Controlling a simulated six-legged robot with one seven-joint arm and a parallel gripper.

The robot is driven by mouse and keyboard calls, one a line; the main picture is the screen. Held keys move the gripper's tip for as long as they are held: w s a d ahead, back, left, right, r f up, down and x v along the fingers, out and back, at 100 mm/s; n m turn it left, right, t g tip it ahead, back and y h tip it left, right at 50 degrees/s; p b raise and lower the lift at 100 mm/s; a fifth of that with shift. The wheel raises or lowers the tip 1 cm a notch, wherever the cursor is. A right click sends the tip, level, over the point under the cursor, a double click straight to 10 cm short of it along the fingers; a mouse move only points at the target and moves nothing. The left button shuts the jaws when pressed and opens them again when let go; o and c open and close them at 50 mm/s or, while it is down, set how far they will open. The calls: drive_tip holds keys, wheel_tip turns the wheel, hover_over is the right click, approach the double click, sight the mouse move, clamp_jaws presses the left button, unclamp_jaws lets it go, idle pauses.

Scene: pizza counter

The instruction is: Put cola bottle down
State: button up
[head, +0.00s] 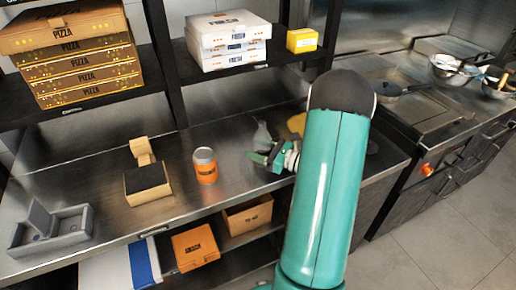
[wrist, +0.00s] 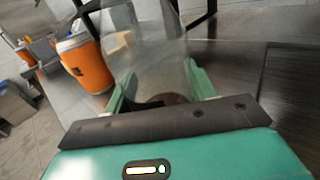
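The cola bottle (head: 262,133) is clear and pale, and shows above my gripper at the right part of the steel counter in the head view. In the wrist view the see-through bottle (wrist: 150,50) fills the space between the two fingers, with a dark brown patch low between them. My gripper (head: 264,157) is closed around the bottle; its green fingers (wrist: 160,88) lie on either side of it. My fingers hide the bottle's lower part in the head view, so I cannot tell whether its base touches the counter (head: 110,215).
An orange can with a grey top (head: 205,168) stands left of my gripper; it also shows in the wrist view (wrist: 88,65). A cardboard holder (head: 146,180) and a grey tray (head: 55,230) stand farther left. Pizza boxes (head: 85,70) fill the shelf above. Counter between can and gripper is clear.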

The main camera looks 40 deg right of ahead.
drive_tip(key=o, duration=0.4)
drive_tip(key=shift+c, duration=0.2)
drive_tip(key=shift+r, duration=0.1)
drive_tip(key=v, duration=1.2)
